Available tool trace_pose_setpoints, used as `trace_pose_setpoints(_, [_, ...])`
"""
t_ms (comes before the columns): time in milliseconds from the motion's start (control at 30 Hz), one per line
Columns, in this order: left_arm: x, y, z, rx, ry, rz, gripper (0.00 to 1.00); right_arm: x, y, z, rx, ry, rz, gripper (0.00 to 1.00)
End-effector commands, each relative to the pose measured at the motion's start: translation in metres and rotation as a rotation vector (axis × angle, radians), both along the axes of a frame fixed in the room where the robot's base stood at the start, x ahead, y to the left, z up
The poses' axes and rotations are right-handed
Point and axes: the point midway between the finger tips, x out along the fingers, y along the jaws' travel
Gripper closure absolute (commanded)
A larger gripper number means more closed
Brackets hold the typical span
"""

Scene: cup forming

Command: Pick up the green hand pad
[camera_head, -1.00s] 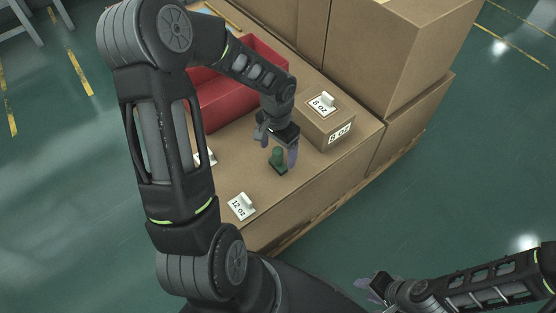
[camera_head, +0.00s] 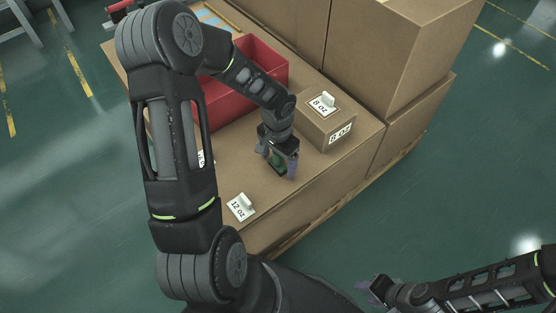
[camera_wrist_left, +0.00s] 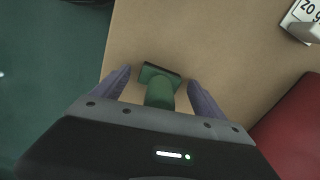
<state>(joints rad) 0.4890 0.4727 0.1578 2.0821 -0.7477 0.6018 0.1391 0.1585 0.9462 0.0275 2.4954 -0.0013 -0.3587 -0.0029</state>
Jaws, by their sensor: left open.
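The green hand pad (camera_head: 279,162) stands on the cardboard surface, partly hidden by my left gripper (camera_head: 280,167) in the head view. In the left wrist view the pad (camera_wrist_left: 159,88) shows a green handle and a flat base with a dark edge. My left gripper (camera_wrist_left: 163,92) is open, with one purple finger on each side of the pad's handle. A gap shows between each finger and the handle. My right gripper (camera_head: 368,288) is at the lower right, away from the boxes; its finger opening is too small to judge.
A red bin (camera_head: 258,68) stands behind my left forearm. A small cardboard box (camera_head: 327,121) with 8 oz labels stands right of the gripper. A 12 oz tag (camera_head: 241,206) lies nearer the front. Large cartons (camera_head: 395,50) rise at the back right.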

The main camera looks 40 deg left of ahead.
Motion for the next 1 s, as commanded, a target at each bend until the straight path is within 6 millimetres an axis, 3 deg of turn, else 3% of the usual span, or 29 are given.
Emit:
trace_pose_setpoints(267, [-0.0001, -0.0001, 0.0002, 0.000, 0.000, 0.000, 0.18, 0.0000, 0.0000, 0.0000, 0.000, 0.000, 0.000, 0.64])
trace_pose_setpoints(1000, [-0.0002, 0.0000, 0.0002, 0.000, 0.000, 0.000, 0.78, 0.0000, 0.0000, 0.0000, 0.000, 0.000, 0.000, 0.64])
